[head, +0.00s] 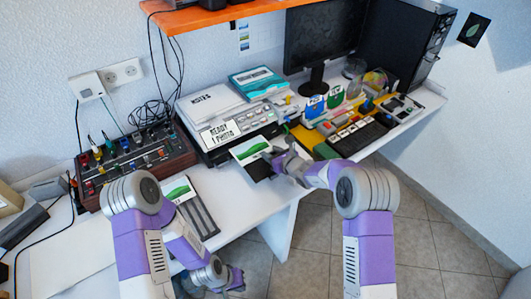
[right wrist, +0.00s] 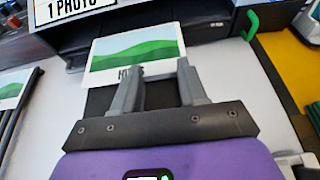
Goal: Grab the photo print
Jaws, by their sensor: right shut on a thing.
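The photo print (head: 250,149), white-bordered with green hills, sticks out at the front of the white printer (head: 205,112). In the right wrist view the photo print (right wrist: 135,47) lies at the tips of my right gripper (right wrist: 158,72), with dark lettering partly hidden by a finger. My right gripper (head: 277,162) is shut on the near edge of the print. My left gripper (head: 226,278) hangs low, below the desk's front edge and away from the print; its jaws are too small to read.
A second green-hill print (head: 178,190) lies by a dark slotted rack (head: 198,216) on the left. A wooden-sided mixer box (head: 135,160) with knobs stands behind it. Colourful small items and a dark keyboard-like block (head: 358,137) fill the right side. White desk surface (head: 240,212) is clear in front.

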